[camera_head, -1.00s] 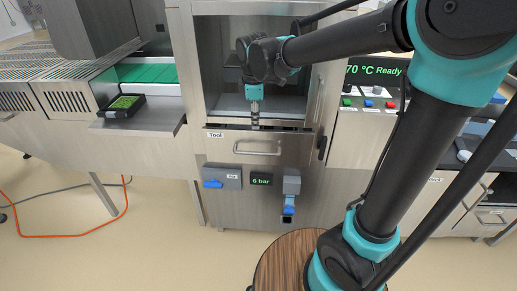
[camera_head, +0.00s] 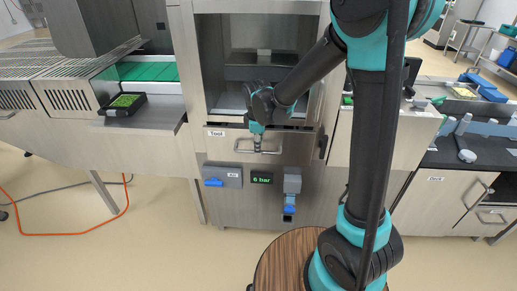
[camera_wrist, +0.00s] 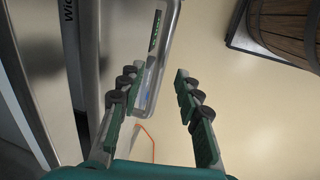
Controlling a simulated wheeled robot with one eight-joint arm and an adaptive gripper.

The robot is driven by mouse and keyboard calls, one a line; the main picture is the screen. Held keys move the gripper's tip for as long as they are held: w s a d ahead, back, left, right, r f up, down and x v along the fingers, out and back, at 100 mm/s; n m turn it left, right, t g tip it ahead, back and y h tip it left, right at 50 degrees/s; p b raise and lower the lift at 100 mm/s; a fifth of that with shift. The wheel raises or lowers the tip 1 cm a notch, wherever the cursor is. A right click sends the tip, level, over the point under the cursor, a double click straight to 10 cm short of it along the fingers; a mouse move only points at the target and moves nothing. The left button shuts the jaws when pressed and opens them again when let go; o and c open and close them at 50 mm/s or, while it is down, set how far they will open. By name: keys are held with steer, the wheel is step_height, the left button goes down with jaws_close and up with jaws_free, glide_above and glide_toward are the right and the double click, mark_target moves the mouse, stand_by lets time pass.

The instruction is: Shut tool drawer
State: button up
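The tool drawer (camera_head: 230,145) is a steel front labelled "Tool", below the open chamber of the machine. A dark gap shows along its top edge, so it looks slightly open. Its bar handle (camera_head: 275,151) runs across the front. My gripper (camera_head: 257,148) points down at the handle, in front of the drawer. In the wrist view my gripper (camera_wrist: 157,75) has its two green-padded fingers apart. The metal handle (camera_wrist: 147,100) shows between them, closer to the left finger. I cannot tell whether a finger touches it.
Below the drawer are a grey box with a blue lever (camera_head: 214,183), a "6 bar" display (camera_head: 262,178) and a blue-ended fitting (camera_head: 290,190). A round wooden top (camera_head: 283,262) stands in front. A black tray (camera_head: 123,104) sits at left.

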steer(key=shift+w+f, duration=0.25)
steer(key=shift+f, duration=0.95)
jaws_close()
steer(key=shift+w, duration=0.1)
